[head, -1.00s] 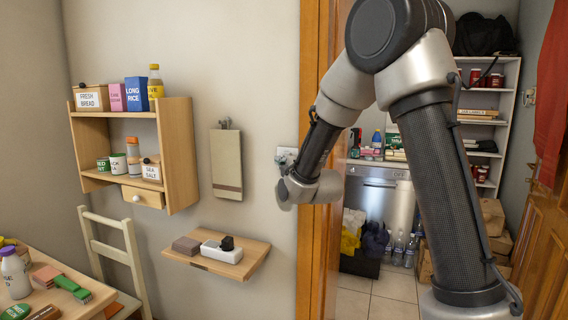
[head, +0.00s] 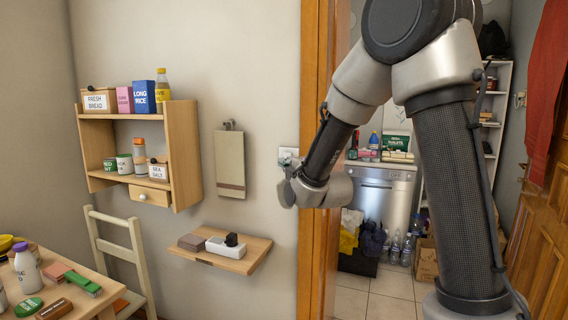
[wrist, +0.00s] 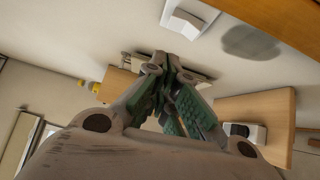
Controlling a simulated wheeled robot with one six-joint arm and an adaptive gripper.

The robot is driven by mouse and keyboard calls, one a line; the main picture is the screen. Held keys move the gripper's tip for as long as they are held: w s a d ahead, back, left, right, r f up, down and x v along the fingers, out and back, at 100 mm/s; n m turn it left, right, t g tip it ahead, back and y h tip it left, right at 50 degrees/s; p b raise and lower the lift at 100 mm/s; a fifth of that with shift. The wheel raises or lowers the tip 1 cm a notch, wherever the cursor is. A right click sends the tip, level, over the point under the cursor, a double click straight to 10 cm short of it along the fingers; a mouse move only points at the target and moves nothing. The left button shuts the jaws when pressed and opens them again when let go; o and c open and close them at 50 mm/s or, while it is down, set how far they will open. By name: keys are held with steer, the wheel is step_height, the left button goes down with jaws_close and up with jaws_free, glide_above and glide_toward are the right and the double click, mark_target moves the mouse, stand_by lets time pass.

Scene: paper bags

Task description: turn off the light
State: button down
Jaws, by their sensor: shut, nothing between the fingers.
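A white light switch (head: 287,153) is on the wall just left of the wooden door frame, partly covered by my arm in the head view. In the wrist view the switch (wrist: 190,20) is at the top, a white plate with a raised rocker. My gripper (wrist: 168,66) is shut and empty, its fingers pointing up the picture to just below the switch. A gap shows between the fingertips and the switch in that view; the depth is hard to tell.
The door frame (head: 312,90) stands right beside the switch. A hanging board (head: 230,165) and a low wall shelf (head: 232,262) with a white block are to the left. A dishwasher (head: 378,205) shows through the doorway. Another small wall plate (head: 521,98) is at the far right.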

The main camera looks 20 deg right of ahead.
steer(key=s, duration=0.5)
steer(key=shift+d+r, duration=0.25)
steer(key=shift+d, duration=0.15)
step_height(320, 180, down, 12)
steer(key=s+m+g, duration=0.3)
steer(key=m+g, duration=0.3)
steer(key=s+d+f+m+g+h, duration=0.1)
steer(key=s+f+m+g, duration=0.1)
steer(key=s, duration=0.2)
steer(key=s+d+f+m+g, duration=0.1)
steer(key=s+f+m+g, duration=0.1)
steer(key=s+m+g, duration=0.15)
steer(key=s+d+r+m, duration=0.3)
steer(key=s, duration=0.5)
steer(key=s+d+r+m+g+h, duration=0.1)
steer(key=s+d+r+m, duration=0.1)
steer(key=s, duration=0.6)
steer(key=s+d+r+m+g, duration=0.1)
steer(key=s+d+r+m, duration=0.2)
steer(key=s+d+r, duration=0.2)
steer(key=shift+s+r+m+h, duration=0.3)
steer(key=shift+s+m+h, duration=0.1)
steer(key=shift+s, duration=1.3)
